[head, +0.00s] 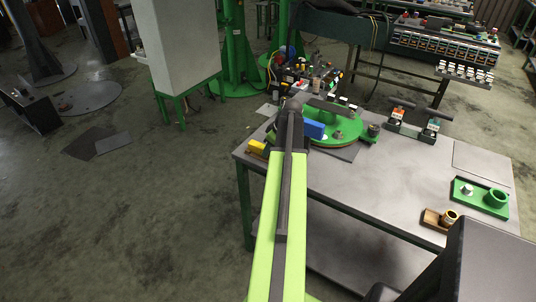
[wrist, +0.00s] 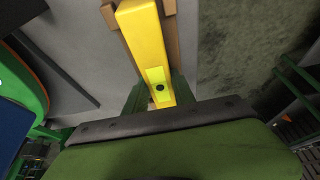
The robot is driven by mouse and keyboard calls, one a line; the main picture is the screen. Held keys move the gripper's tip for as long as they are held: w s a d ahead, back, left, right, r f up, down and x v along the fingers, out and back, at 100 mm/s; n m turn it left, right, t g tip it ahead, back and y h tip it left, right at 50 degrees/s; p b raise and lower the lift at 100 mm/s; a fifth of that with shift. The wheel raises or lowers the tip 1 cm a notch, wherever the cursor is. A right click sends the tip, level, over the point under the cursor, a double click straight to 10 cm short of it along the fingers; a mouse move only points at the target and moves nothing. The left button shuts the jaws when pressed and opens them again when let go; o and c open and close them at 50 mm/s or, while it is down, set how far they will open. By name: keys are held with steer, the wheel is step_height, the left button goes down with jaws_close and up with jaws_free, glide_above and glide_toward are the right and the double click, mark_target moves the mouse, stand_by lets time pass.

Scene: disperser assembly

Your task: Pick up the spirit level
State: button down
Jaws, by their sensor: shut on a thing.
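The spirit level is a yellow bar (wrist: 142,38) with a pale recess and a small dark round spot at its near end. It lies along a brown wooden holder (wrist: 172,40) in the wrist view. My gripper (wrist: 160,94) is shut on the level's near end, with a dark green finger on each side. In the head view, a yellow end of the level (head: 257,147) shows at the table's left corner; my arm hides the rest and the fingers. I cannot tell whether the level is lifted off the holder.
A green round plate (head: 345,132) with a blue block (head: 314,130) stands close to the right of my arm on the grey table (head: 345,195). A green tray (head: 480,205) and a brown holder (head: 432,219) lie at the right. The table's middle is clear.

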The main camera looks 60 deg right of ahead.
steer(key=shift+r, duration=0.1)
step_height(320, 180, up, 4)
steer(key=p, duration=0.4)
steer(key=shift+r, duration=0.1)
steer(key=w+d+r+p, duration=0.6)
steer(key=d+r+p, duration=0.1)
steer(key=d, duration=0.3)
steer(key=s+d+r+n+y+p, duration=0.1)
steer(key=s+d+r+n+p, duration=0.2)
steer(key=s+r+p, duration=0.8)
steer(key=shift+s+r+p, duration=0.2)
steer(key=shift+s+p, duration=0.25)
steer(key=shift+s, duration=0.2)
